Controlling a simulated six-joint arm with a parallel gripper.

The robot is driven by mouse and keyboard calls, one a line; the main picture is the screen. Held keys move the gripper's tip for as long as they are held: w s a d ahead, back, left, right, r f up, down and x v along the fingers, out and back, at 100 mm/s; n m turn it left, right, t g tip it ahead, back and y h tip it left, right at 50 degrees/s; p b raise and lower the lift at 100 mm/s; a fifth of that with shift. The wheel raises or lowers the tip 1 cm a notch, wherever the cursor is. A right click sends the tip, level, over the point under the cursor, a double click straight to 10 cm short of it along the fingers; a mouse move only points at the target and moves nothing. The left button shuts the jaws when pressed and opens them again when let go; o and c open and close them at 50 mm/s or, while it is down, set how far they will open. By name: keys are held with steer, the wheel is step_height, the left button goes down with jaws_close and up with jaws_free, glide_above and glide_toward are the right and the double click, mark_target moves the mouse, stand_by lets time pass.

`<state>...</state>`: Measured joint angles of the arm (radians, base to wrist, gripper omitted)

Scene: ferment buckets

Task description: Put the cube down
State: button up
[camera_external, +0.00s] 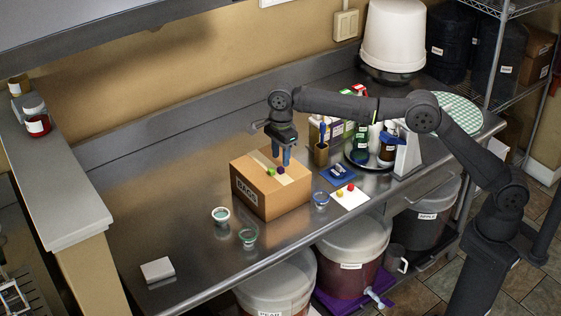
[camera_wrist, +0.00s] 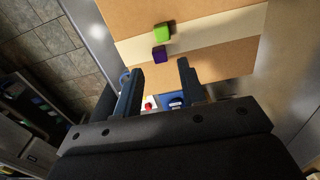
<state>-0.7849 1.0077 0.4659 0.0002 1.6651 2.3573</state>
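A green cube (camera_external: 271,171) and a dark purple cube (camera_external: 280,170) sit close together on top of a brown cardboard box (camera_external: 262,204), on its pale tape strip. The wrist view also shows the green cube (camera_wrist: 162,32) and the purple cube (camera_wrist: 159,54) on the box top (camera_wrist: 215,58). My gripper (camera_external: 281,159) is above the box, pointing down. In the wrist view its fingers (camera_wrist: 159,67) are apart with nothing held between them. The purple cube shows just beyond the fingertips, in line with the gap.
The white card (camera_external: 350,204) and a small blue-rimmed jar (camera_external: 320,199) are right of the box. Small bowls (camera_external: 220,215) stand in front. Bottles and a brown cup (camera_external: 321,154) stand behind right. The steel table (camera_external: 165,195) is mostly clear at left.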

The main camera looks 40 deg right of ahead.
mark_target(281, 167)
step_height(281, 167, up, 8)
steer(key=shift+r, duration=0.15)
stand_by(0.3)
stand_by(0.6)
steer(key=shift+f, duration=5.45)
steer(key=shift+f, duration=0.1)
